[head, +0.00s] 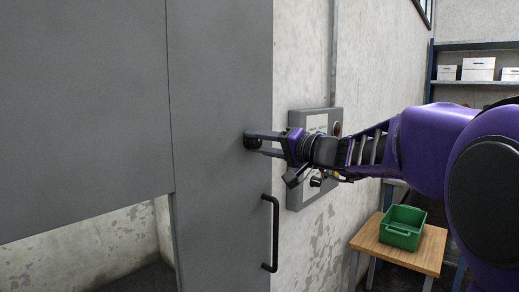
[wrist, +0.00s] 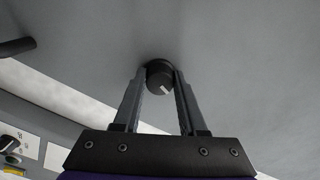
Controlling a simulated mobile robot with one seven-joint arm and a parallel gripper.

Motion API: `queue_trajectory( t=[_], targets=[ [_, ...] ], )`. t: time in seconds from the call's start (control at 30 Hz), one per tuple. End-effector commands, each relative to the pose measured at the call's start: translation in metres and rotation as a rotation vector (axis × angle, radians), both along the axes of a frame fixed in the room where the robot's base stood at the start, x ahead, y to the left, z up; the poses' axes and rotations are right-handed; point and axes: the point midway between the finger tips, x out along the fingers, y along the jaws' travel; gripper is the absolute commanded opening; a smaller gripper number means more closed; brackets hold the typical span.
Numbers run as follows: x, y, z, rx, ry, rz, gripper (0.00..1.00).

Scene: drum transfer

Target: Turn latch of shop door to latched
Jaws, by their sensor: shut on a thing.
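The shop door (head: 222,210) is a large grey panel filling the left and middle of the head view. Its latch is a round black knob (wrist: 160,77) with a white mark, seen in the wrist view between my fingertips. My gripper (head: 250,141) reaches from the right and is shut on the latch knob; it also shows in the wrist view (wrist: 161,82). In the wrist view the white mark points down and to the right. In the head view the fingers hide much of the knob (head: 249,140).
A black door handle (head: 275,235) stands below the latch. A grey control panel (head: 303,197) with knobs is on the wall behind my gripper. A green crate (head: 400,228) sits on a wooden table (head: 429,248) at the right. Shelves with white boxes (head: 479,68) stand at the back.

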Motion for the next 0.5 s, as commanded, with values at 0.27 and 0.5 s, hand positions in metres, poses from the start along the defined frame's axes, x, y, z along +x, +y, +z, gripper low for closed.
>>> queue_trajectory(
  t=[0.27, 0.5],
  targets=[
    [0.0002, -0.0005, -0.0004, 0.162, 0.205, -0.001, 0.00],
    [0.0002, -0.0007, 0.0009, 0.304, 0.386, -0.001, 0.00]
  ],
)
